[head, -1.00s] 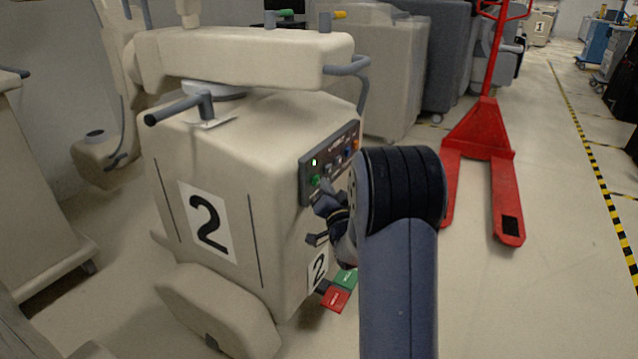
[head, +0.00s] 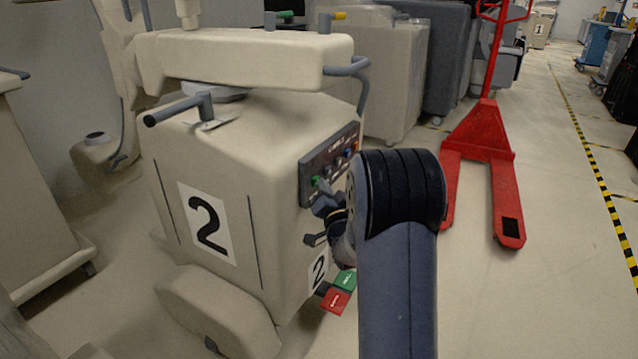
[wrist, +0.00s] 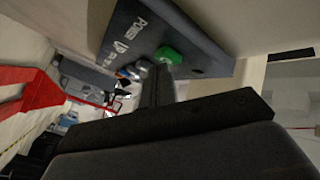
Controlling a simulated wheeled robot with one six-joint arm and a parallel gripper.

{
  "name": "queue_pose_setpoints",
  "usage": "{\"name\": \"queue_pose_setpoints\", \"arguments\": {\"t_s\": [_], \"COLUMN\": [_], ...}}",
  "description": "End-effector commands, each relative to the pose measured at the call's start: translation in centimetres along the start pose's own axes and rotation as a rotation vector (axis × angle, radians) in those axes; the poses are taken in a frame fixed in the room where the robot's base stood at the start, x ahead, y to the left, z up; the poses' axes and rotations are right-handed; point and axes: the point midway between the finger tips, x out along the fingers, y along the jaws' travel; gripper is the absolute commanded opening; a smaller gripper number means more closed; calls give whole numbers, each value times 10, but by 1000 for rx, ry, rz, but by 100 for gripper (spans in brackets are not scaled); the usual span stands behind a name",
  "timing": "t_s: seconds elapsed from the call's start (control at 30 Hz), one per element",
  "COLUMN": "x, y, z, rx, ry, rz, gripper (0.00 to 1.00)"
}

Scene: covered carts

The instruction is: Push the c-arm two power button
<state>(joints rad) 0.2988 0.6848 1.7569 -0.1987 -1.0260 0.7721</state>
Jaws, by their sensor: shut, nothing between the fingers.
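The c-arm marked 2 (head: 270,215) is a beige covered unit with a large 2 on its side. Its dark control panel (head: 340,158) faces right, with a green button (head: 316,181) at its lower left and other controls beside it. In the wrist view the green button (wrist: 168,55) sits on the panel (wrist: 200,55) near the lettering POWER. My gripper (head: 322,194) is shut and empty, at the panel's lower left. In the wrist view its fingertips (wrist: 158,72) are right by the green button; I cannot tell whether they touch it.
A red pallet jack (head: 482,140) stands to the right on open floor. Red and green pedals (head: 335,301) stick out low on the c-arm, below my gripper. A grey handle (head: 178,108) juts from its top. Other covered carts stand behind and at left.

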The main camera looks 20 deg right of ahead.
Motion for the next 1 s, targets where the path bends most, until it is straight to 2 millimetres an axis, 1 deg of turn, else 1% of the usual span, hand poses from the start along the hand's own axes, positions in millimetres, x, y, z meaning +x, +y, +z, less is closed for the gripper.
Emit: {"name": "queue_pose_setpoints", "arguments": {"t_s": [0.27,0.6,1.0], "x": [-8,-10,-38], "y": [7,8,28], "z": [-5,-8,-28], "rx": [0,0,-1], "ry": [1,1,3], "rz": [0,1,2], "gripper": [0,0,0]}}
